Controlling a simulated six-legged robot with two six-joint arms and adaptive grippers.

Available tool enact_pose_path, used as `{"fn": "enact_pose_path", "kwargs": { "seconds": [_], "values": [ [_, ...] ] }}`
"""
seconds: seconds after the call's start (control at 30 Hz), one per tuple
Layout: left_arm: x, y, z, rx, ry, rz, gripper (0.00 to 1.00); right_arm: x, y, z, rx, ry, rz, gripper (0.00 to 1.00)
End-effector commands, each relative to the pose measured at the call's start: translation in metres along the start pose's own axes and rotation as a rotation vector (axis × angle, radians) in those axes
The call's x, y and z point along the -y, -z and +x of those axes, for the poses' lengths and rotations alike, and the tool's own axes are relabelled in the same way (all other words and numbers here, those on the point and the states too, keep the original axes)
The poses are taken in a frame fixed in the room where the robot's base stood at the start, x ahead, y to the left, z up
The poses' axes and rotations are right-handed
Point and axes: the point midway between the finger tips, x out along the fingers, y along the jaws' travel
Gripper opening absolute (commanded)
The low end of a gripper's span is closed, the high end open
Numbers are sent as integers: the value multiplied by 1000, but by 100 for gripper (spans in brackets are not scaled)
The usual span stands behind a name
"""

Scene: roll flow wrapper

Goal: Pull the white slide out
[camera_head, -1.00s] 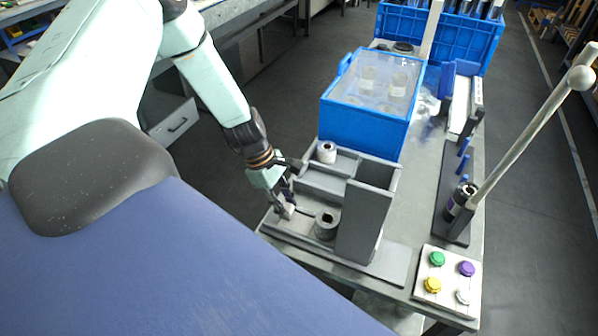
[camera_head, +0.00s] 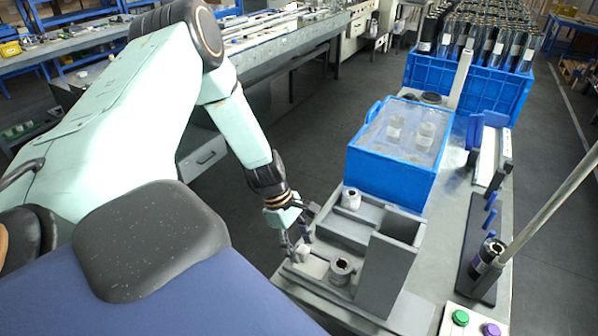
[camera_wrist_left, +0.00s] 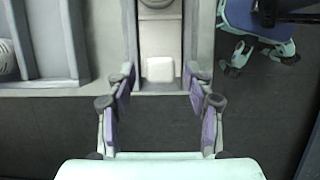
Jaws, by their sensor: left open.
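The white slide shows as a small white block (camera_wrist_left: 160,69) at the near end of a channel in the grey fixture (camera_head: 388,272). In the head view its white end (camera_head: 302,253) is partly hidden by my left gripper (camera_head: 300,245). In the left wrist view my left gripper (camera_wrist_left: 160,76) is open, with one purple-padded finger on each side of the white block. Gaps show between the block and both fingers. My right gripper is not in view.
A grey hollow cylinder (camera_head: 342,269) sits on the fixture beside the slide, and a white roll (camera_head: 351,198) stands behind. A blue crate with a clear lid (camera_head: 391,175) is beyond. A dark stand with a pale rod (camera_head: 548,209) and coloured buttons (camera_head: 461,317) are at right.

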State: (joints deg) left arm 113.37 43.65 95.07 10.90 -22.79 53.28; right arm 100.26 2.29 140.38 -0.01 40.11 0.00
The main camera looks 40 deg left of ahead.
Motion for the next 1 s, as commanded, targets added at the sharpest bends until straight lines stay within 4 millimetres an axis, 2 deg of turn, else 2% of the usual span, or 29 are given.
{"fn": "enact_pose_path", "kwargs": {
  "seconds": [0.27, 1.0],
  "values": [
    [0, -1, -6, 3, 0, -1, 53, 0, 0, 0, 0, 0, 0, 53],
    [-1, -2, -74, 3, -4, -1, 53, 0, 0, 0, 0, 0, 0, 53]
  ]
}}
